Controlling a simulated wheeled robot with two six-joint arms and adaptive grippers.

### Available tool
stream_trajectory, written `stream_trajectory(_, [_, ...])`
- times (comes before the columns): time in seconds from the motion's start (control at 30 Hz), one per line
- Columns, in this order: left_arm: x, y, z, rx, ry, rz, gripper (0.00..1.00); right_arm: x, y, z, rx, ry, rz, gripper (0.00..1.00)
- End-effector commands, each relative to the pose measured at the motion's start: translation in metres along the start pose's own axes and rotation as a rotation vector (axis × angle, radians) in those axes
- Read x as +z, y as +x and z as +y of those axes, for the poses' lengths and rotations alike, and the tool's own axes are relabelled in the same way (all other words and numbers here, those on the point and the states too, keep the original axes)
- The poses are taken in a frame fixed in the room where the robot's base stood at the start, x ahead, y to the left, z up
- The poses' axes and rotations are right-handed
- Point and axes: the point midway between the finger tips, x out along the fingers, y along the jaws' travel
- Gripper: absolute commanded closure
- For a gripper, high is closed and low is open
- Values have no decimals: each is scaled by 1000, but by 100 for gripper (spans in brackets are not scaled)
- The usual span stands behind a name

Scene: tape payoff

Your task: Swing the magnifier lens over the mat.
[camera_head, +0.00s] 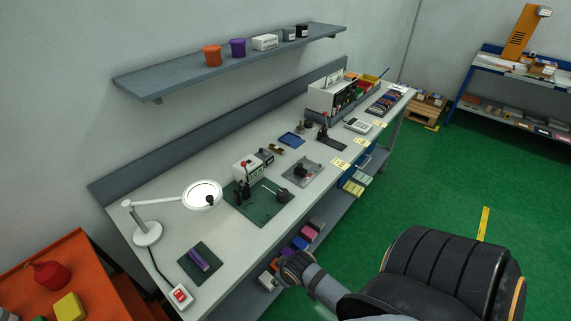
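The magnifier lens (202,194) is a round, bright, white-rimmed head on a white jointed arm, whose round base (147,233) stands at the near left of the bench. The lens is left of the larger dark green mat (248,214), close to its left edge, and appears raised above the bench. A smaller dark green mat (187,261) with a purple tool on it lies in front of the lamp. One grey arm of mine, seemingly the right, comes in from the lower right. Its dark end (295,266) is beside the bench's front edge, with no fingers distinguishable. My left gripper is not visible.
A small press (242,190) and tools occupy the larger mat. A red-switch box (180,295) sits at the bench's near corner. A shelf (180,76) runs above the bench.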

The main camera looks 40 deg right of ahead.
Motion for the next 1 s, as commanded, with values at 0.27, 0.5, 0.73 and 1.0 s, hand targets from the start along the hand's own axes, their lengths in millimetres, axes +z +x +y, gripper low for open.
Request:
stream_trajectory(0.27, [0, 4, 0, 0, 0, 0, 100, 18, 20, -1, 6, 10, -46, 56])
stream_trajectory(0.5, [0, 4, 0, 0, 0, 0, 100, 19, 21, -1, 7, 10, -48, 56])
stream_trajectory(0.73, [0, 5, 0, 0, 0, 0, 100, 21, 24, -1, 7, 10, -50, 83])
stream_trajectory(1.0, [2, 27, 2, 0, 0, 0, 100, 101, 126, -2, 12, 30, -120, 100])
